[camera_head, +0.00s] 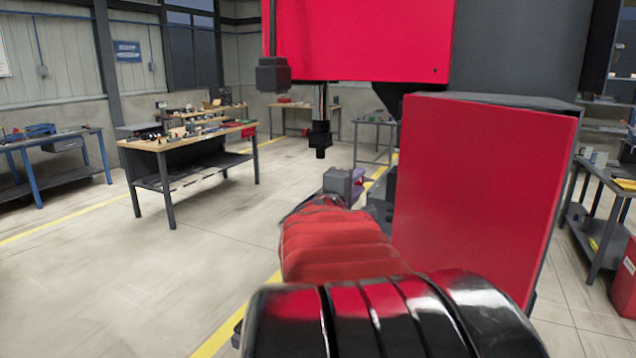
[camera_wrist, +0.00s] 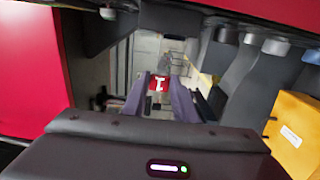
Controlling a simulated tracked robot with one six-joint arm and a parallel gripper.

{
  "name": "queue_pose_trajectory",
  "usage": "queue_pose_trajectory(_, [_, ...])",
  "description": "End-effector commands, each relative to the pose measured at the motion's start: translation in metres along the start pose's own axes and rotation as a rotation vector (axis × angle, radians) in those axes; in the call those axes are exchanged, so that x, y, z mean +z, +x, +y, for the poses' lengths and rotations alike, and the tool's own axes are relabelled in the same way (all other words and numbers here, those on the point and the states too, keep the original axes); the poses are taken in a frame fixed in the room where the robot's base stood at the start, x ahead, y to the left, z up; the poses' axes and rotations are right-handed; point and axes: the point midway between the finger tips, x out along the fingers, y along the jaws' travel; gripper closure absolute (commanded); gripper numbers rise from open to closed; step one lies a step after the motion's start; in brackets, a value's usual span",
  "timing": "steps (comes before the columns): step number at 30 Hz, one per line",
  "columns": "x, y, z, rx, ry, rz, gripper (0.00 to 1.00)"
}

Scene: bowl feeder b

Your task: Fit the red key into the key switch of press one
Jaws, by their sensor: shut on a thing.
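In the wrist view, my gripper (camera_wrist: 161,82) is shut on the red key (camera_wrist: 159,86), a small red piece with a white mark between the two purple-grey fingers. In the head view, my gripper (camera_head: 347,182) shows beyond my arm, beside the large red and dark grey machine (camera_head: 480,190); the key cannot be made out there. I cannot tell whether this machine is press one. I cannot pick out the key switch in either view, nor whether the key touches anything.
A red panel (camera_wrist: 32,70) is close on the left in the wrist view, and a yellow box (camera_wrist: 292,130) is at right. In the head view, a dark box (camera_head: 272,75) and dark tool (camera_head: 320,140) hang nearby. A workbench (camera_head: 188,143) stands left; floor before it is clear.

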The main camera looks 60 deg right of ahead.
Motion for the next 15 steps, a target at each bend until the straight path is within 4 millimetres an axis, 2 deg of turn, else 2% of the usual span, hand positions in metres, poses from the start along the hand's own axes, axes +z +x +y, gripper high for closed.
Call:
queue_pose_trajectory(6, [0.015, 0.000, 0.000, 0.001, 0.000, -0.002, 0.95])
queue_pose_trajectory(15, [0.020, 0.000, 0.000, 0.000, 0.000, 0.000, 0.95])
